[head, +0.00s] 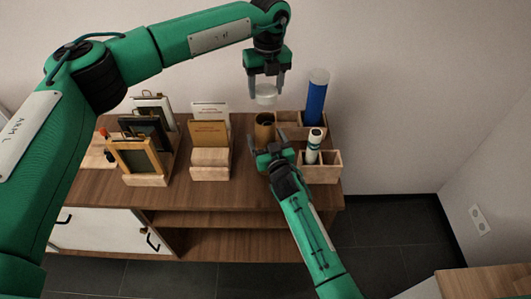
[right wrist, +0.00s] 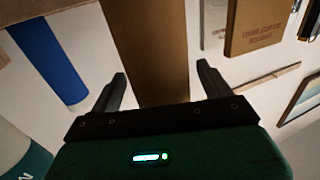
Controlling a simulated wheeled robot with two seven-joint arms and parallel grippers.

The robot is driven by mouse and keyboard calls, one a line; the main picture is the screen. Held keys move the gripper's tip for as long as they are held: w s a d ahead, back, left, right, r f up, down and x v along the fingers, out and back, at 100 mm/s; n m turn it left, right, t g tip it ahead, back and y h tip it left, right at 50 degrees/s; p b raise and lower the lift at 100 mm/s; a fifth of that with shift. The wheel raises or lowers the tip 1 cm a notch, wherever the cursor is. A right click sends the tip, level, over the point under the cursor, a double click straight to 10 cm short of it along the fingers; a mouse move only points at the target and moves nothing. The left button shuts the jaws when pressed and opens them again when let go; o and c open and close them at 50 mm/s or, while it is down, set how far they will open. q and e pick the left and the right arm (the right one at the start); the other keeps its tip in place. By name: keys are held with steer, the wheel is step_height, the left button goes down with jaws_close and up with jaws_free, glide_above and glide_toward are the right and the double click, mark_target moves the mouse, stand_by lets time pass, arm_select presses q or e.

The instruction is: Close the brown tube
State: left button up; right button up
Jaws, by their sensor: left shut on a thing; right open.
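The brown tube (head: 264,130) stands upright with its top open, on the wooden sideboard by the holders. A white cap (head: 264,98) is held between the fingers of my left gripper (head: 266,90), above the tube's mouth with a gap between them. My right gripper (head: 271,145) is open at the tube's near side. In the right wrist view the brown tube (right wrist: 160,50) runs between the two open fingers (right wrist: 161,72). I cannot tell whether either finger touches it. The tube's lower part is hidden by my right gripper in the head view.
A wooden holder (head: 333,168) has a white tube (head: 313,146) leaning in it. A blue tube (head: 315,102) stands behind. Card stands (head: 210,160) and framed pictures (head: 137,158) fill the left of the sideboard (head: 195,195). Its front strip is mostly clear.

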steer(key=shift+w+a, duration=0.1)
steer(key=shift+w, duration=0.1)
steer(key=c, duration=1.5)
arm_select(q)
steer(key=shift+f, duration=2.45)
steer(key=shift+f, duration=0.1)
steer(key=shift+f, duration=0.8)
steer(key=shift+f, duration=0.55)
steer(key=o, duration=1)
